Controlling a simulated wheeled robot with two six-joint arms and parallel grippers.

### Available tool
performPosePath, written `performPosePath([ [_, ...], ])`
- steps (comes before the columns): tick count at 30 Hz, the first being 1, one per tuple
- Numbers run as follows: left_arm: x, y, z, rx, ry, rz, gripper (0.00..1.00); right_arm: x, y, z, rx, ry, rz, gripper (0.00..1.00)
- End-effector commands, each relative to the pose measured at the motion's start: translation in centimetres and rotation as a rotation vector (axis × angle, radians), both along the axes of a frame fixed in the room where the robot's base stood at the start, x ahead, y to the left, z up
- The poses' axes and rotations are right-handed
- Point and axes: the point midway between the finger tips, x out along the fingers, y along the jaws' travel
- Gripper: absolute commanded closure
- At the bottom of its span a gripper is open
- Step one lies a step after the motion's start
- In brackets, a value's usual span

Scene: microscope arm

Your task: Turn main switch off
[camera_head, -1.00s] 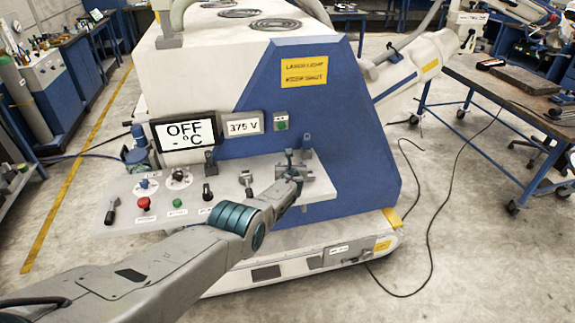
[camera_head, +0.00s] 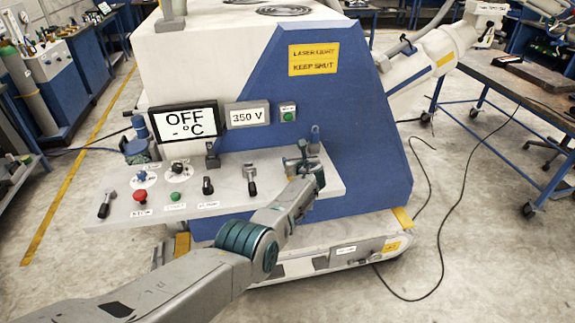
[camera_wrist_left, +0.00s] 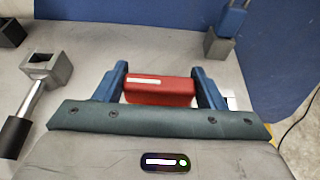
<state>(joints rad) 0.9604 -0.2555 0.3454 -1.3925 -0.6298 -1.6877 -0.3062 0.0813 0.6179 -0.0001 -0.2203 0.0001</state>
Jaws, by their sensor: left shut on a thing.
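My left gripper (camera_head: 302,163) is at the right end of the grey control panel (camera_head: 225,192), pointing down at it. In the left wrist view a red block-shaped handle with a white stripe (camera_wrist_left: 160,90) sits between the two blue fingers of the same gripper (camera_wrist_left: 160,85), which is shut on it. It looks like the main switch, though no label on it is readable. In the head view the gripper hides this handle. My right gripper is not in view.
Left of the gripper are a grey lever (camera_head: 251,180), a black knob (camera_head: 207,186), a green button (camera_head: 175,196) and a red button (camera_head: 140,195). One display (camera_head: 187,122) reads OFF, another (camera_head: 247,114) 350 V. A grey-blue fitting (camera_head: 315,138) stands behind the gripper.

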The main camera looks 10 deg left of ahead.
Motion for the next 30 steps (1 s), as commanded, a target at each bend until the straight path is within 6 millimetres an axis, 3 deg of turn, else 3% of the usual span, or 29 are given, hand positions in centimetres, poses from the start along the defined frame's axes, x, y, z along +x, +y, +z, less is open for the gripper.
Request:
performPosePath([
  [12,0.10,-0.33,0.30,-0.002,-0.003,0.001,0.77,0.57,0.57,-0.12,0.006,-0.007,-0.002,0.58],
  [13,0.09,-0.33,0.29,-0.002,-0.003,0.001,0.35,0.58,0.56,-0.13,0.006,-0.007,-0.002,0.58],
  [16,0.07,-0.32,0.22,-0.001,-0.002,0.001,0.15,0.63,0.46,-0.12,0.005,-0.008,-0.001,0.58],
  [30,0.02,0.04,0.42,0.000,0.001,0.002,0.15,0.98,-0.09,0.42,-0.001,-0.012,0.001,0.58],
])
